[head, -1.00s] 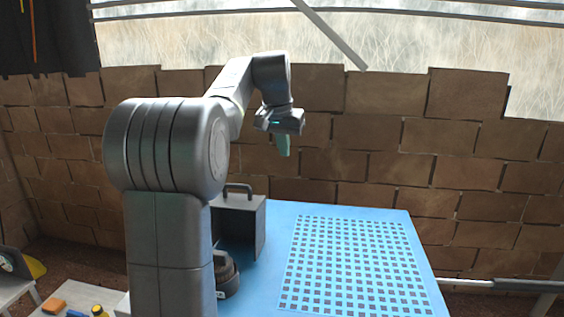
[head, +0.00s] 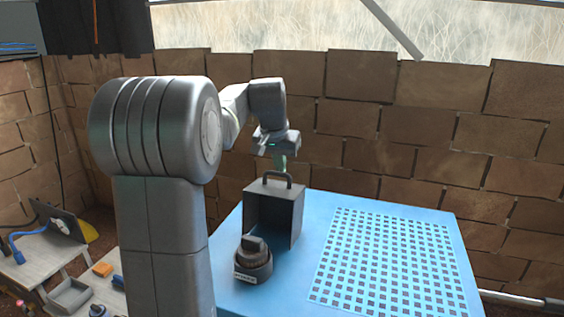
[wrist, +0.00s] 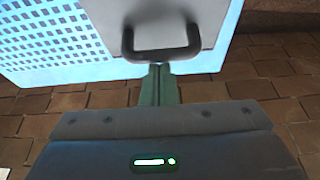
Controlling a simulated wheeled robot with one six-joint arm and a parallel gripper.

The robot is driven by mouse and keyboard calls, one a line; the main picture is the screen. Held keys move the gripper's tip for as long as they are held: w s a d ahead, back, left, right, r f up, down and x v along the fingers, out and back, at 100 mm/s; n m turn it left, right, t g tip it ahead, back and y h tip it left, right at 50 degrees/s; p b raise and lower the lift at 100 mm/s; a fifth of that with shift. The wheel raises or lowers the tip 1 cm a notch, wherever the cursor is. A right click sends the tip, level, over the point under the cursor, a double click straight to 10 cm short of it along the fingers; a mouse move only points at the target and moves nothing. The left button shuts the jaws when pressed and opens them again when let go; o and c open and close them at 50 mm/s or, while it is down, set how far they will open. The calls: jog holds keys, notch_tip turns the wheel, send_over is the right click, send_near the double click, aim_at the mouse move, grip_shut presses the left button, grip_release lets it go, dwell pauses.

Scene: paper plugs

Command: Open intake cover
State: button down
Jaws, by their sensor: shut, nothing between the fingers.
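A dark grey box (head: 290,222) with an open front stands on the blue table (head: 385,197). Its lighter top plate (head: 258,189) carries a dark arched handle (head: 289,180); I take this top as the intake cover. In the wrist view the handle (wrist: 161,54) sticks out at the edge of the pale plate (wrist: 190,12). My gripper (head: 280,164) points down just above the handle, its green fingers shut and empty. In the wrist view the fingers (wrist: 160,73) appear right beside the handle's bar; I cannot tell whether they touch.
A round dark device with a knob (head: 254,265) stands in front of the box. A grid of small dark squares (head: 390,265) covers the table's right part. A brick wall (head: 420,120) rises behind. A side bench at left holds a grey tray (head: 70,294) and an orange block (head: 103,270).

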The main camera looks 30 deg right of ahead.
jog(key=shift+s+a+b, duration=0.25)
jog(key=shift+a+b, duration=0.1)
jog(key=shift+b, duration=0.55)
jog(key=a+b, duration=0.1)
jog(key=s+r+t+h+b, duration=0.1)
jog(key=shift+s+a+b, duration=0.25)
jog(key=shift+a+b, duration=0.05)
jog(key=shift+a, duration=0.1)
jog(key=shift+s+a+r+h, duration=0.2)
jog(key=shift+a+r+h, duration=0.05)
jog(key=shift+r+h, duration=0.05)
jog(key=shift+r, duration=0.1)
jog(key=v, duration=1.3)
jog(key=shift+s+a+r, duration=0.25)
jog(key=shift+s, duration=0.05)
jog(key=shift+f, duration=0.1)
